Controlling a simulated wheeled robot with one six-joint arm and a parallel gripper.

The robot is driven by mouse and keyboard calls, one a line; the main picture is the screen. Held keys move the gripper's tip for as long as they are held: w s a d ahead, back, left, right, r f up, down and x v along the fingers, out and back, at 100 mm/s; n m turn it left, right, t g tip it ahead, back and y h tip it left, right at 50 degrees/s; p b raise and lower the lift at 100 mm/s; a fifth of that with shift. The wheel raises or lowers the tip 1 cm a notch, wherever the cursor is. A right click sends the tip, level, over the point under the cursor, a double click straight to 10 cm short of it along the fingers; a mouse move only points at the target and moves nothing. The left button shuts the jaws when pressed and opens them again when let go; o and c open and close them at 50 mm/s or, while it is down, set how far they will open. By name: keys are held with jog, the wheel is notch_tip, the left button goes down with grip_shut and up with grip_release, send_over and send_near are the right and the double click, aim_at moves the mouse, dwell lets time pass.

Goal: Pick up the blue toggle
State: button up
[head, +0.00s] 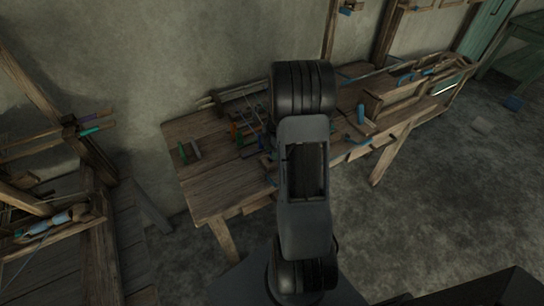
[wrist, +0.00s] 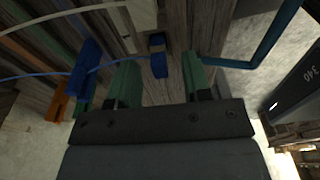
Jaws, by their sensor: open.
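A small dark-blue piece, which looks like the blue toggle (wrist: 158,66), lies over the wooden bench top in the wrist view. It shows between the tips of the two green fingers of my gripper (wrist: 157,60), with a gap on both sides. The gripper is open and empty. I cannot tell how far the toggle is below the fingertips. In the head view my own arm covers the middle of the bench, and both gripper and toggle are hidden or too small to make out.
In the wrist view a larger blue bar (wrist: 84,70) and an orange piece (wrist: 57,103) are left of the fingers. A bent teal rod (wrist: 268,48) is close on the right.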

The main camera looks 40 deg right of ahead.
jog(key=shift+a+f, duration=0.1)
jog(key=shift+f, duration=0.85)
jog(key=shift+c, duration=0.4)
grip_shut()
